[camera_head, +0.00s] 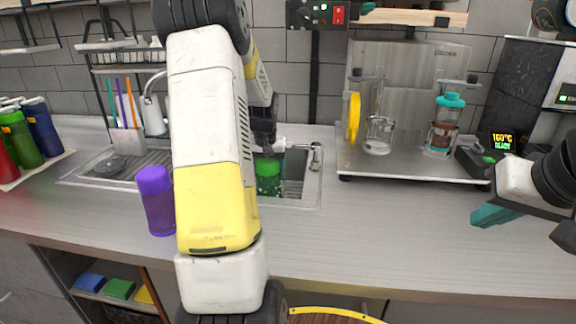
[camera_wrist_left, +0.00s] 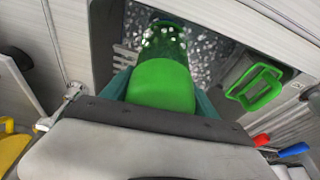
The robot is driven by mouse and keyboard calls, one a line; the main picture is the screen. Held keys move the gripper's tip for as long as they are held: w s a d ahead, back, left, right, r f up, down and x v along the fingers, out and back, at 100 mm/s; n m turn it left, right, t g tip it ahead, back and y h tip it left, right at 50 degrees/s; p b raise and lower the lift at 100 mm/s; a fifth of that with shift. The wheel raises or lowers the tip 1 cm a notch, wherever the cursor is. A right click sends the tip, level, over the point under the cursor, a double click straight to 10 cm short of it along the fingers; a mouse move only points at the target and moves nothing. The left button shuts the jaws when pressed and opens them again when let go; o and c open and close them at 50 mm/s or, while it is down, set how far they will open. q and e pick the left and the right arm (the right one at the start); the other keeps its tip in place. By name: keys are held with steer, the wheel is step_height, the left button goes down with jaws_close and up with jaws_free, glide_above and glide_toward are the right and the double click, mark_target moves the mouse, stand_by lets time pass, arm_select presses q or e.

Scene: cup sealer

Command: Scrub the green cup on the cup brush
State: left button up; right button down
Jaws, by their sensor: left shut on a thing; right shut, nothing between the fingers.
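The green cup (camera_head: 268,180) is over the sink (camera_head: 312,190), partly hidden behind my left arm in the head view. My left gripper (camera_head: 266,152) is shut on it. In the left wrist view the green cup (camera_wrist_left: 162,85) sits between the teal fingers (camera_wrist_left: 160,98), its far part darker green, with white specks like suds or droplets on and around it. I cannot make out the cup brush; it may be hidden by the cup or my arm. My right gripper (camera_head: 487,214) is shut and empty above the counter at the far right.
A purple cup (camera_head: 156,201) stands on the counter left of my arm. Red, green and blue cups are at far left. A metal stand (camera_head: 410,169) with glassware is right of the sink. A green frame (camera_wrist_left: 258,87) shows beside the cup. The front right counter is clear.

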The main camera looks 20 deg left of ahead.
arm_select(q)
steer(key=shift+r, duration=7.2)
